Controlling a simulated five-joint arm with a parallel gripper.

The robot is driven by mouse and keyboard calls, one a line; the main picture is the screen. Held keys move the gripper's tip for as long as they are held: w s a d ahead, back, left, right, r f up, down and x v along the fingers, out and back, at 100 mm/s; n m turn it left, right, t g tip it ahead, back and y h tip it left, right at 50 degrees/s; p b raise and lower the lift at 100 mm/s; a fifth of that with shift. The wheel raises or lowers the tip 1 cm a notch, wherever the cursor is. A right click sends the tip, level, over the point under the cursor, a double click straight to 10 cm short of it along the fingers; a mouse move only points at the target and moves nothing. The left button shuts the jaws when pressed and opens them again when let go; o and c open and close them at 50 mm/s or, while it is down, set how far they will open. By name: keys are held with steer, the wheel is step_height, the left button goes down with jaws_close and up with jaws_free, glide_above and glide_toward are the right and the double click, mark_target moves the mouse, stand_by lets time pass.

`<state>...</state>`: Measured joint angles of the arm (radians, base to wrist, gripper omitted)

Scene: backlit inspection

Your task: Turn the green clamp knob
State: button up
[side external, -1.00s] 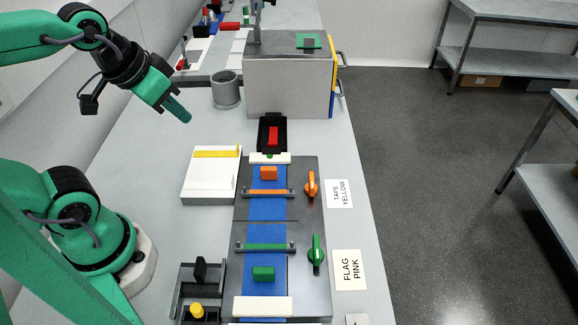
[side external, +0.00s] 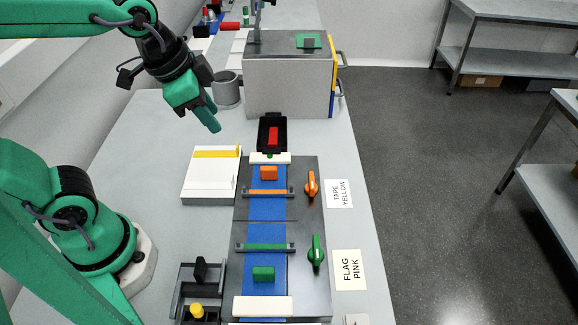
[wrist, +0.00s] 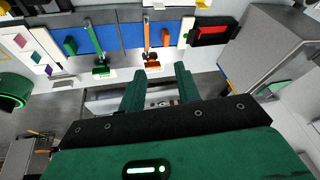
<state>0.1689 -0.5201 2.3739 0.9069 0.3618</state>
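The green clamp knob (side external: 316,253) sits on the grey plate at the right of the blue strip, its handle pointing up the picture. It also shows in the wrist view (wrist: 101,70). The green clamp bar (side external: 265,247) crosses the blue strip, with a green block (side external: 263,273) below it. My gripper (side external: 211,116) hangs in the air, above and left of the plate, well apart from the knob and pointing down. In the wrist view its two fingers (wrist: 160,88) stand apart with nothing between them.
An orange knob (side external: 311,184) and orange clamp bar (side external: 266,192) lie farther up the plate. A large grey box (side external: 287,85), grey mug (side external: 226,90) and white-yellow case (side external: 211,178) stand around. Black holders with a yellow knob (side external: 197,310) stand at lower left.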

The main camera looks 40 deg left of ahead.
steer(key=w+d+f+m+g, duration=0.1)
steer(key=w+d+f+m, duration=0.1)
steer(key=d+m, duration=0.3)
steer(key=w+d+f+m+g, duration=0.2)
steer(key=d+m, duration=0.4)
steer(key=m+g, duration=0.1)
steer(key=m, duration=0.8)
glide_toward(317, 246)
steer(key=shift+w+f+y, duration=0.25)
steer(key=shift+y, duration=0.05)
steer(key=shift+s+d+f+m, duration=0.1)
steer(key=shift+d+f+m, duration=0.15)
steer(key=shift+d+m, duration=0.2)
steer(key=shift+a+f, duration=0.1)
steer(key=shift+f, duration=3.8)
jaws_close()
